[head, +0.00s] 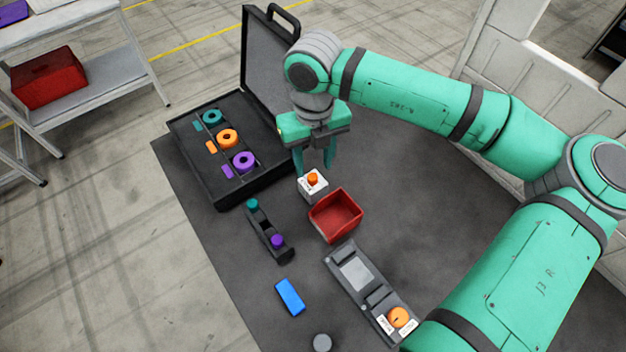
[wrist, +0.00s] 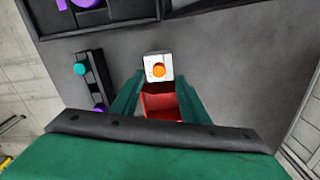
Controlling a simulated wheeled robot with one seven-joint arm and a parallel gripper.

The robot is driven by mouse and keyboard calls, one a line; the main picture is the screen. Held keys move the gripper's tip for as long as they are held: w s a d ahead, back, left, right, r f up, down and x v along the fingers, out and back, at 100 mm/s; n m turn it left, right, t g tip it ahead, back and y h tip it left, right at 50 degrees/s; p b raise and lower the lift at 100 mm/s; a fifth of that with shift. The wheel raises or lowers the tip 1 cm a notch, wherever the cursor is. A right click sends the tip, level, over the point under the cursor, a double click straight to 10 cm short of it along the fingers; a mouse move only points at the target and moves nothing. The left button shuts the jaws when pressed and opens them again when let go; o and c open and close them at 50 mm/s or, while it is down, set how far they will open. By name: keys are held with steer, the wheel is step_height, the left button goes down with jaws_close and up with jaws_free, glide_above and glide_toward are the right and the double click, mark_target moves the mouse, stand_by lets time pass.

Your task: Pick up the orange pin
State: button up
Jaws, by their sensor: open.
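The orange pin (head: 313,179) stands on a small white block (head: 307,192) on the dark mat. In the wrist view the orange pin (wrist: 159,70) shows as a round orange top on the white block (wrist: 152,60), just beyond my fingertips. My gripper (head: 314,172) is open, pointing down at the white block, with its fingers close to the pin in the head view. In the wrist view my gripper (wrist: 158,84) has its two green fingers apart with nothing between them. I cannot tell the exact height of the fingertips over the pin.
A red bin (head: 336,216) stands right beside the white block. A black rack (head: 268,232) with a teal and a purple pin is to the left. An open black case (head: 220,190) holds coloured rings. A grey fixture (head: 365,285) and a blue block (head: 290,296) lie nearer.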

mark_target(313, 176)
steer(key=shift+a+f, duration=0.1)
steer(key=shift+f, duration=2.1)
jaws_close()
steer(key=shift+r, duration=0.15)
step_height(313, 176, up, 18)
